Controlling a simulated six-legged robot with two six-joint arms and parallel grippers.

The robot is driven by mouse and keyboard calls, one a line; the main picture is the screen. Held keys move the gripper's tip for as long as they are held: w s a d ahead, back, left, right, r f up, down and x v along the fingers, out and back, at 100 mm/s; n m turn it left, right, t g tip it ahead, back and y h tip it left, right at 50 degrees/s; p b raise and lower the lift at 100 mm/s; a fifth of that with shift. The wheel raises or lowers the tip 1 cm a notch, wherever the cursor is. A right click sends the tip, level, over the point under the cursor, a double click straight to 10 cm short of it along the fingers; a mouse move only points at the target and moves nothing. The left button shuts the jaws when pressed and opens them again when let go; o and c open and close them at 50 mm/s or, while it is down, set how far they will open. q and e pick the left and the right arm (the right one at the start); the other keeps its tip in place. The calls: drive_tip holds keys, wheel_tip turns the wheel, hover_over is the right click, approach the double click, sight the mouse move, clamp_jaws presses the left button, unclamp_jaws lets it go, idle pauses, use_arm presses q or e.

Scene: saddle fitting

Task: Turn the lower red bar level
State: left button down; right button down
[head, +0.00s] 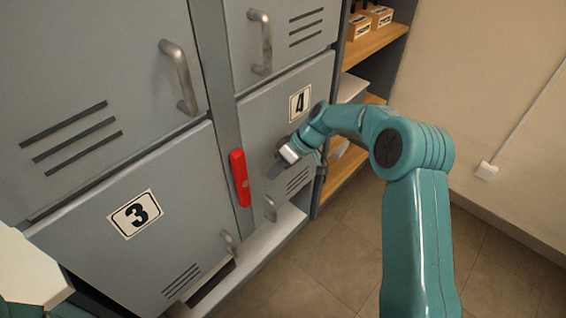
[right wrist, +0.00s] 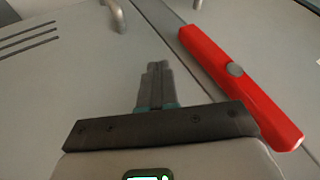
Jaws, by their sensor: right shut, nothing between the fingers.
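One red bar (head: 240,178) shows, on the grey post between locker doors 3 and 4. It stands nearly upright in the head view. In the right wrist view my right gripper (right wrist: 157,68) is shut and empty, left of the bar.
Door 3 (head: 100,245) and door 4 (head: 262,118) are closed, with metal handles (head: 270,208) sticking out. An open shelf (head: 375,43) with small boxes stands to the right. The floor (head: 325,255) in front of door 4 is clear.

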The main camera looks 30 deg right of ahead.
drive_tip(key=a+f, duration=0.1)
drive_tip(key=a, duration=0.2)
drive_tip(key=a+f, duration=0.1)
drive_tip(key=a, duration=0.1)
drive_tip(key=shift+s+a+f, duration=0.3)
drive_tip(key=shift+f, duration=0.05)
